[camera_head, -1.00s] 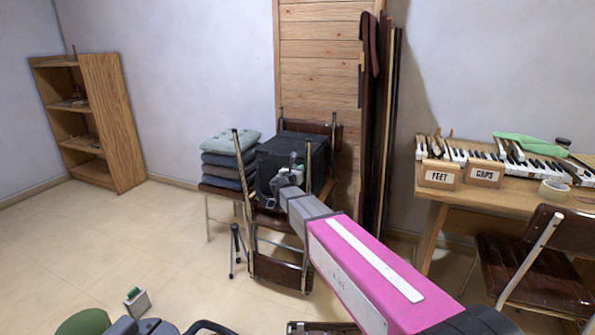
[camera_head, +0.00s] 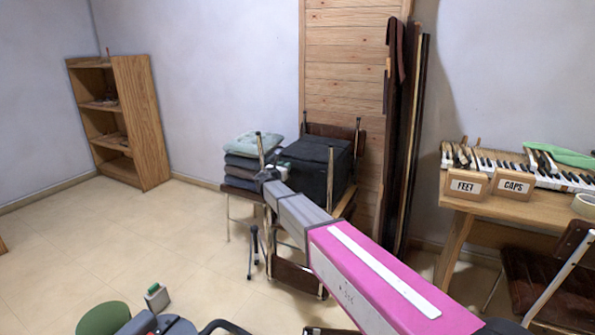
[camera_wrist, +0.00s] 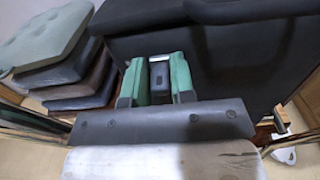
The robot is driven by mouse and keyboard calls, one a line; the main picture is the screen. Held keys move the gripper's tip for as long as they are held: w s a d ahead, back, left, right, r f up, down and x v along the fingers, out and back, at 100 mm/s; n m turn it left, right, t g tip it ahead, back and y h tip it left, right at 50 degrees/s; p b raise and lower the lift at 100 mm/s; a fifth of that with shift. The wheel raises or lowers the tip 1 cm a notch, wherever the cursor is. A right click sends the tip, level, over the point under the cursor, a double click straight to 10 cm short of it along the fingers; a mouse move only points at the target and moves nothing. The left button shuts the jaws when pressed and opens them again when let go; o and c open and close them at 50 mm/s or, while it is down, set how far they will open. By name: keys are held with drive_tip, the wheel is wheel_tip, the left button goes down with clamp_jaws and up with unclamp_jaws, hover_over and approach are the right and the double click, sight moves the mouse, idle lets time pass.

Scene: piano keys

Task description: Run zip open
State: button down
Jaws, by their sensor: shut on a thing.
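The black case (camera_head: 318,168) sits on a chair against the wooden panel. In the wrist view it fills the upper right as a dark, soft-looking box (camera_wrist: 240,60). My gripper (camera_head: 270,176) is at the left end of the case, close to the cushions. In the wrist view my gripper's green fingers (camera_wrist: 160,65) are shut on a small dark piece with a pale top edge, which looks like the zip pull (camera_wrist: 160,80). The zip's track cannot be made out, nor how far it is open.
A stack of cushions (camera_head: 243,165) stands just left of the case, close to my gripper. Chair legs and a small black tripod (camera_head: 253,252) are below. A desk with piano keys (camera_head: 505,166) stands to the right.

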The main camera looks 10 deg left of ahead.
drive_tip(key=shift+w+a, duration=0.2)
drive_tip(key=shift+a, duration=0.4)
drive_tip(key=shift+w+a, duration=0.2)
drive_tip(key=shift+a, duration=0.4)
drive_tip(key=c, duration=1.1)
unclamp_jaws()
drive_tip(key=shift+a, duration=0.1)
drive_tip(key=shift+o, duration=0.2)
drive_tip(key=shift+s, duration=0.1)
drive_tip(key=v, duration=1)
drive_tip(key=shift+s, duration=0.3)
drive_tip(key=shift+a, duration=0.1)
